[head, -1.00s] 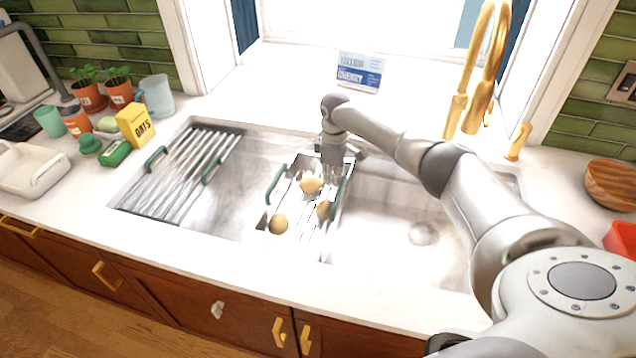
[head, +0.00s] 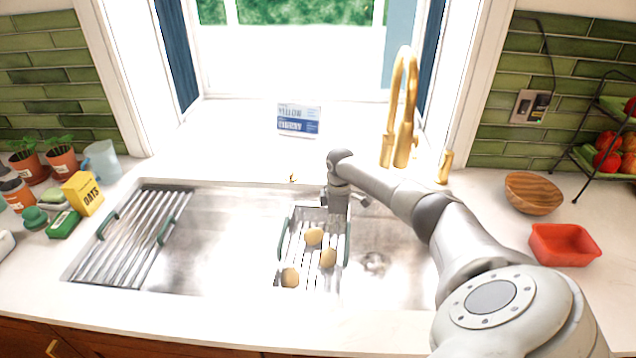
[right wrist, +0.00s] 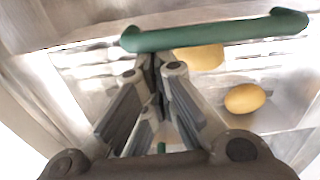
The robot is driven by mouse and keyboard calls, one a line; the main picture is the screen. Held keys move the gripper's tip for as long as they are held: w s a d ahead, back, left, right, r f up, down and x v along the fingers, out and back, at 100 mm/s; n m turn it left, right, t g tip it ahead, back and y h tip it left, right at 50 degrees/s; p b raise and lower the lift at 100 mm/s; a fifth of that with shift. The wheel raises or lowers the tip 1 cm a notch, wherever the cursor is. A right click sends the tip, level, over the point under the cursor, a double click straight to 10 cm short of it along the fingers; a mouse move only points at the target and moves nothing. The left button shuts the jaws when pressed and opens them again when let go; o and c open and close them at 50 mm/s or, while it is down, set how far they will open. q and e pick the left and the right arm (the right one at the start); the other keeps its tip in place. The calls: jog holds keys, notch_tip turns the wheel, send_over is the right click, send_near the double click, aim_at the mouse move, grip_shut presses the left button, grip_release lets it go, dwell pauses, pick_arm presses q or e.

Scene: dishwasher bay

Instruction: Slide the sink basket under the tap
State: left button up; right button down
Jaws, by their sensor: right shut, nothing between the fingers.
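The sink basket (head: 300,265), a slatted metal tray with green side handles, sits across the sink, left of the drain. It holds three yellow-brown, potato-like items (head: 314,236). The gold tap (head: 404,120) stands behind the sink, to the right of the basket. My right gripper (head: 338,206) points down at the back end of the basket, nearer its right side. In the right wrist view the right gripper (right wrist: 157,62) is shut and empty beside a green handle (right wrist: 215,36); contact is unclear. My left gripper is out of view.
A ribbed drying rack (head: 130,235) covers the sink's left end. Bare basin lies between rack and basket, and around the drain (head: 374,263). A sponge packet (head: 298,119) stands behind. A wooden bowl (head: 533,193) and red tray (head: 563,245) are on the right counter.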

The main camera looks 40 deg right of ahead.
jog(key=s+d+p, duration=0.1)
jog(key=s+d, duration=0.4)
jog(key=s, duration=0.1)
jog(key=shift+s+r, duration=0.15)
jog(key=shift+r+p, duration=0.1)
jog(key=shift+p, duration=0.25)
